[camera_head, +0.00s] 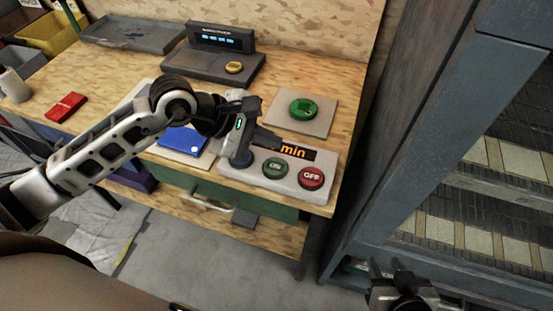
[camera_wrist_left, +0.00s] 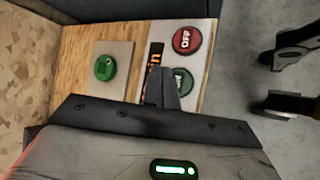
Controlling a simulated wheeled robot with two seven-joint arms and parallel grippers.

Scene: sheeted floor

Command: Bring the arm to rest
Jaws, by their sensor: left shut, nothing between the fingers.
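My left arm reaches in from the left over the wooden workbench (camera_head: 110,75). My left gripper (camera_head: 270,140) is shut and empty above the pale control box, and its closed fingers also show in the left wrist view (camera_wrist_left: 167,88). The control box (camera_head: 236,176) carries a green button (camera_head: 275,168), a red OFF button (camera_head: 311,178) and a display with orange "min" lettering (camera_head: 294,151). The gripper hides part of the box and display. My right gripper (camera_head: 402,285) is low at the bottom right, off the bench; its fingers are unclear.
A green button on a square plate (camera_head: 304,108) sits behind the box. A dark device with a yellow button (camera_head: 234,67), a grey tray (camera_head: 132,34), a red object (camera_head: 66,107) and a blue object (camera_head: 183,140) are on the bench. A metal rack (camera_head: 400,130) stands right.

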